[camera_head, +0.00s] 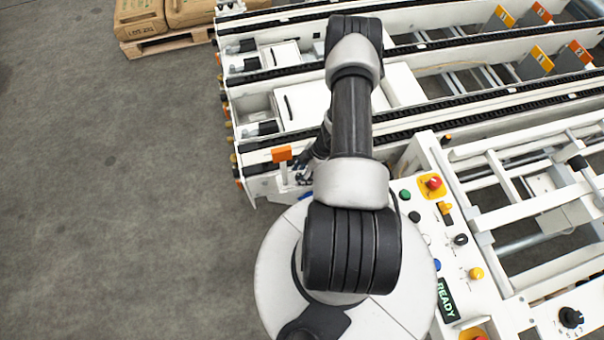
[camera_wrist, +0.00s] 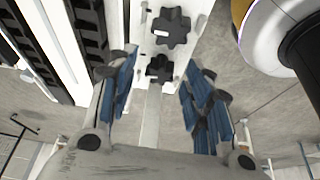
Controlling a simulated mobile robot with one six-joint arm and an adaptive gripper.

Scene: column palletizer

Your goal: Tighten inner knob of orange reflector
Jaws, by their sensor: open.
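The orange reflector (camera_head: 282,154) stands on a white bracket at the near left end of the conveyor frame in the head view. In the wrist view, a white bracket carries two black star-shaped knobs, a farther one (camera_wrist: 172,25) and a nearer one (camera_wrist: 159,68). I cannot tell from the picture which is the inner knob. My gripper (camera_wrist: 160,72) is open, its blue-padded fingers on either side of the nearer knob, with gaps visible. In the head view my gripper (camera_head: 304,172) is mostly hidden by my arm, just right of the reflector.
Conveyor rails with black chains (camera_head: 400,132) run behind the bracket. A control panel (camera_head: 440,225) with buttons and a READY display is at the right. Sacks on a wooden pallet (camera_head: 165,40) stand at the back left. The grey floor at left is clear.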

